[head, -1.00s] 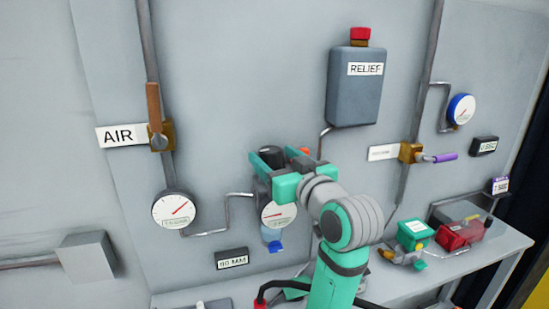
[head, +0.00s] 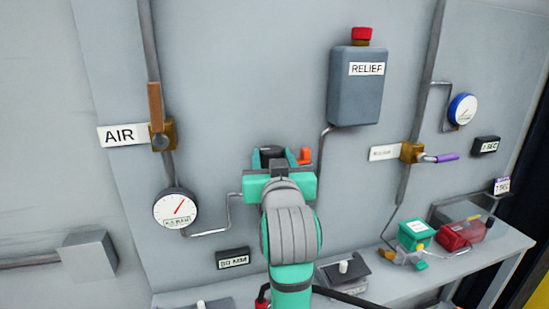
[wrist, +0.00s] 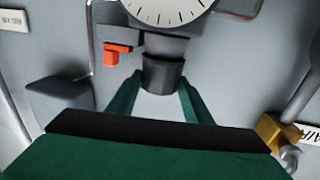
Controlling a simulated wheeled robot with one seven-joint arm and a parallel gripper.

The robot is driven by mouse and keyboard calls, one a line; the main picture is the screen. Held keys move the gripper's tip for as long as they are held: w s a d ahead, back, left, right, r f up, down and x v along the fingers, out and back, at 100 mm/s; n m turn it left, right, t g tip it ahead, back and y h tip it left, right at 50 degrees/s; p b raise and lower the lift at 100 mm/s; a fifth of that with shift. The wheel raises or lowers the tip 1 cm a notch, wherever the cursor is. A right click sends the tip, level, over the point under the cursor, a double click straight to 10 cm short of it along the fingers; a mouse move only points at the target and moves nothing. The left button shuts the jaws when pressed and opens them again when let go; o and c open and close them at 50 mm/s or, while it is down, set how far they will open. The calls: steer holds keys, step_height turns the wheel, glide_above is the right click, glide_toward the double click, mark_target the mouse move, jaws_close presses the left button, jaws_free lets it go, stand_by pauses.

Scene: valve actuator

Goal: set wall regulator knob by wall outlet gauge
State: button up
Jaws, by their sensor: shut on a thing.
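The black regulator knob (head: 271,152) is on the wall in the middle of the head view. It also shows in the wrist view (wrist: 163,76), between the two green fingers. My gripper (head: 277,164) is shut on this knob, one finger on each side (wrist: 160,92). The white regulator gauge (wrist: 168,8) is cut by the top edge of the wrist view, with its needle out of sight. My arm hides that gauge in the head view. An orange-red tab (head: 305,156) sits just right of the knob.
Another round gauge (head: 175,209) hangs at left, below the AIR valve (head: 160,137). A grey RELIEF box (head: 355,86) is at upper right. A purple-handled valve (head: 440,158) and blue-rimmed gauge (head: 462,109) are further right. A bench (head: 400,284) with small parts runs below.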

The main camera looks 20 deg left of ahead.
steer(key=m+h, duration=0.1)
steer(key=h, duration=0.1)
steer(key=m+t+h, duration=0.1)
steer(key=m+h, duration=0.1)
steer(key=h, duration=0.1)
steer(key=shift+s+a+m+t+h, duration=0.1)
steer(key=shift+a+m+t+h, duration=0.2)
steer(key=shift+a, duration=0.05)
steer(key=m+h, duration=0.1)
steer(key=h, duration=0.1)
steer(key=a+m+h, duration=0.1)
steer(key=m+h, duration=0.1)
steer(key=h, duration=0.1)
steer(key=m+g+h, duration=0.1)
steer(key=h, duration=0.1)
steer(key=m+g+h, duration=0.1)
steer(key=m+h, duration=0.1)
steer(key=m+g+h, duration=0.1)
steer(key=m+h, duration=0.1)
steer(key=h, duration=0.1)
steer(key=shift+a, duration=0.25)
steer(key=shift+w+m+g+h, duration=0.2)
steer(key=shift+m+g+h, duration=0.1)
steer(key=shift+g+h, duration=0.1)
steer(key=shift+d, duration=0.1)
steer(key=shift+f, duration=0.1)
steer(key=o, duration=1.1)
steer(key=shift+c, duration=0.2)
steer(key=shift+r, duration=0.2)
